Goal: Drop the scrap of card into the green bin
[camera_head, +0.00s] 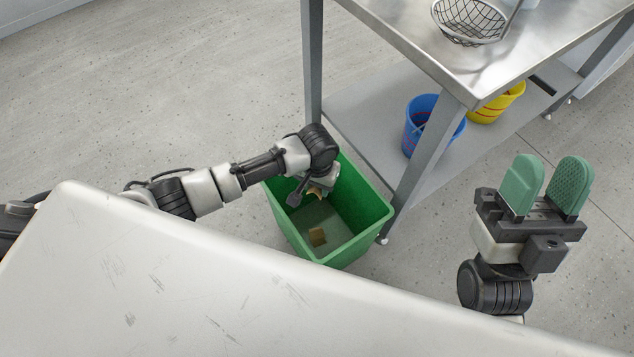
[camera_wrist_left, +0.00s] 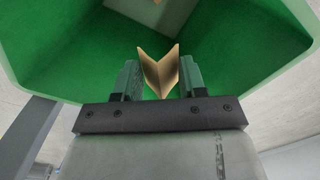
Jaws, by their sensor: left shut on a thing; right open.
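The green bin (camera_head: 348,246) stands on the floor beside the steel table's leg, open side up. My left gripper (camera_head: 318,190) reaches over the bin's mouth, pointing down, and is mostly hidden by its own wrist. In the left wrist view it is shut on the scrap of card (camera_wrist_left: 160,74), a tan piece folded in a V, with green bin walls (camera_wrist_left: 62,45) around it. A small brown piece (camera_head: 317,237) lies on the bin's floor. My right gripper (camera_head: 545,187) is open and empty, well right of the bin.
A steel table (camera_head: 470,65) stands behind the bin, with a wire basket (camera_head: 468,20) on top. Its lower shelf (camera_head: 372,118) holds a blue bucket (camera_head: 418,125) and a yellow bucket (camera_head: 497,103). The floor left of the bin is clear.

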